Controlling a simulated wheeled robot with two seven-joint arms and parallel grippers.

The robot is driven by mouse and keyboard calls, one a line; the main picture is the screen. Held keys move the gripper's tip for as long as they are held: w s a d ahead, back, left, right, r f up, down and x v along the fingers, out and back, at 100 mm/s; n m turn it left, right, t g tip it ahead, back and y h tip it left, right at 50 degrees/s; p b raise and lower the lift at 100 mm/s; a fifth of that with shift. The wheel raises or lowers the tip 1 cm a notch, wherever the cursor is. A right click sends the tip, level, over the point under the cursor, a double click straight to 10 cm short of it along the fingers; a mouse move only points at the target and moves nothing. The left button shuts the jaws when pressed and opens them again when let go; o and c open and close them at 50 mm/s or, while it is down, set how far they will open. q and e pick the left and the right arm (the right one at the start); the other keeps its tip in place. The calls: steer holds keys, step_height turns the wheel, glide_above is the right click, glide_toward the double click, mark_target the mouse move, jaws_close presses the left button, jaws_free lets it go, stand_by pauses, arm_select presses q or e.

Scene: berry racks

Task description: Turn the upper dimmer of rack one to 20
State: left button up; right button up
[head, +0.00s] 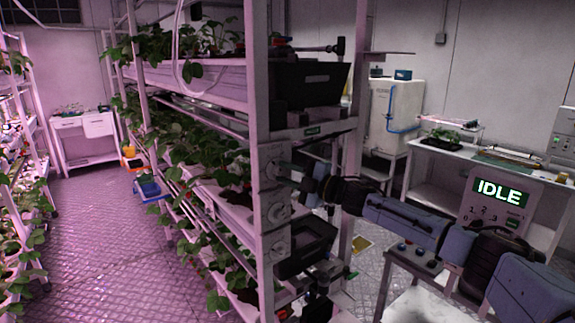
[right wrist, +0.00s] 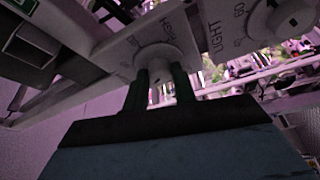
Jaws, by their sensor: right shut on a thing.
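The rack (head: 262,100) carries a column of round dials on its near post: a top dial (head: 273,169), a middle dial (head: 278,213) and a low dial (head: 274,244). My right gripper (head: 292,182) reaches in from the right to the top dial. In the right wrist view its two dark fingers (right wrist: 160,88) are shut on a pale knob (right wrist: 156,62). Lettering beside this knob seems to end in "USH". A neighbouring dial (right wrist: 290,14) there is marked "LIGHT", with 60 and 40 legible. The held knob's setting is not readable. My left gripper is out of view.
Strawberry plants (head: 200,140) fill the rack tiers, with black bins (head: 310,85) at its near end. A panel reading "IDLE" (head: 497,192) stands at right, near a white bench (head: 440,185). The aisle floor (head: 110,220) at left is open.

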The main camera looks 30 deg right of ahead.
steer(key=shift+r+n+g+p, duration=0.3)
steer(key=shift+n+p, duration=0.15)
steer(key=shift+n, duration=0.55)
steer(key=shift+n+g, duration=0.4)
steer(key=shift+n, duration=0.5)
steer(key=n+g+h, duration=0.1)
steer(key=n, duration=0.2)
steer(key=shift+r+h+p, duration=0.15)
steer(key=shift+h+p, duration=0.15)
steer(key=shift+a+n+h, duration=0.1)
steer(key=shift+n+h, duration=0.3)
steer(key=shift+n, duration=0.7)
steer(key=shift+g, duration=0.3)
steer(key=o, duration=1)
